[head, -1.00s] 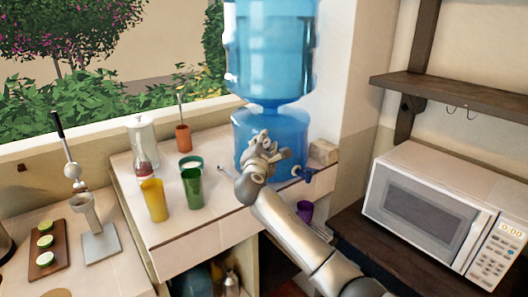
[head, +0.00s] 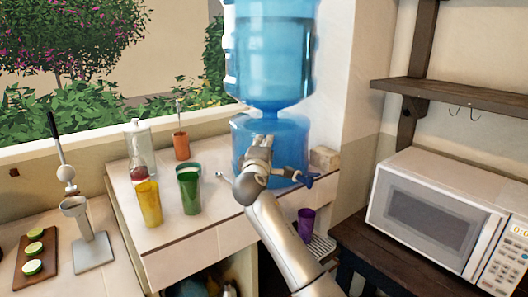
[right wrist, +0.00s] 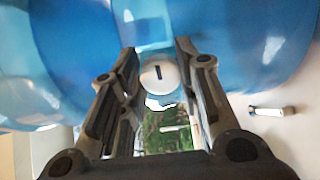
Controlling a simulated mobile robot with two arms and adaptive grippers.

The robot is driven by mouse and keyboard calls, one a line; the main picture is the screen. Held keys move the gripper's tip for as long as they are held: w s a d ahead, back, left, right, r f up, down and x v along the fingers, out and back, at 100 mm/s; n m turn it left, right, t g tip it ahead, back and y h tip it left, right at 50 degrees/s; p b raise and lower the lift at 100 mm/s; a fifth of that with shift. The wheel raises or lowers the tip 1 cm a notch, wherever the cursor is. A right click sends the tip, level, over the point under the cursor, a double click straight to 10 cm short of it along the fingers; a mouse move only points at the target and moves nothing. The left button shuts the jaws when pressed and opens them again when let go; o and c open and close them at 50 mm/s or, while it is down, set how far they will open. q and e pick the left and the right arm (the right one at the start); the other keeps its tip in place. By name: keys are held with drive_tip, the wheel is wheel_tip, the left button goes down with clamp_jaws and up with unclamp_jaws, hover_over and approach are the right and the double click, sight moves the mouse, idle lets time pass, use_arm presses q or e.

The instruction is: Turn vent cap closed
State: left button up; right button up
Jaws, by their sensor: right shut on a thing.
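The vent cap (right wrist: 159,76) is a round white knob with a dark line across its face, in the right wrist view. The line stands close to upright in that view. The cap sits against the blue water dispenser (right wrist: 215,35). My right gripper (right wrist: 158,72) has a finger on each side of the cap and is shut on it. In the head view, my right gripper (head: 262,143) is in front of the dispenser's lower blue tank (head: 293,140) and hides the cap. A dark blue tap (head: 308,179) is to its right. My left gripper is not in view.
A green cup (head: 190,192), a yellow cup (head: 149,205), a glass bottle (head: 138,140) and a terracotta pot (head: 181,146) stand left of the dispenser. A purple cup (head: 305,226) is below the tap. A microwave (head: 440,215) and wall shelf (head: 450,92) are at right.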

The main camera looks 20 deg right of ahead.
idle(0.5)
drive_tip(key=o, duration=1)
drive_tip(key=shift+d, duration=0.1)
drive_tip(key=v, duration=1.2)
